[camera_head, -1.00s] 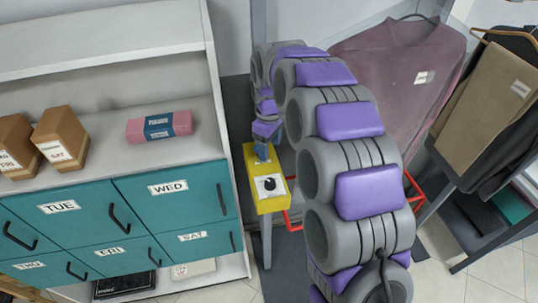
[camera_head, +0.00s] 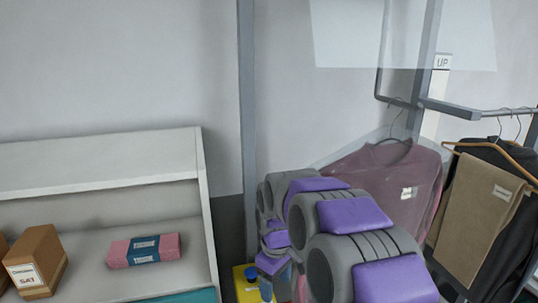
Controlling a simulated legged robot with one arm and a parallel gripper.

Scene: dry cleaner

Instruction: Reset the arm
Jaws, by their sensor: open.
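My grey and purple arm rises from the bottom right and reaches away, then bends down at its far end. My gripper (camera_head: 276,281) is small at that far end, close above a yellow control box (camera_head: 244,287) at the bottom edge. It is open, and I see nothing held in it. A blue round part (camera_head: 251,272) shows on top of the box. The rest of the box is cut off by the picture's edge. I cannot tell whether the gripper touches the box.
A white shelf unit (camera_head: 100,160) at the left holds a brown box marked SAT (camera_head: 36,262) and a pink bundle with a blue band (camera_head: 145,250). A grey post (camera_head: 247,120) stands behind my arm. A mauve garment (camera_head: 385,180) and brown trousers (camera_head: 480,205) hang at the right.

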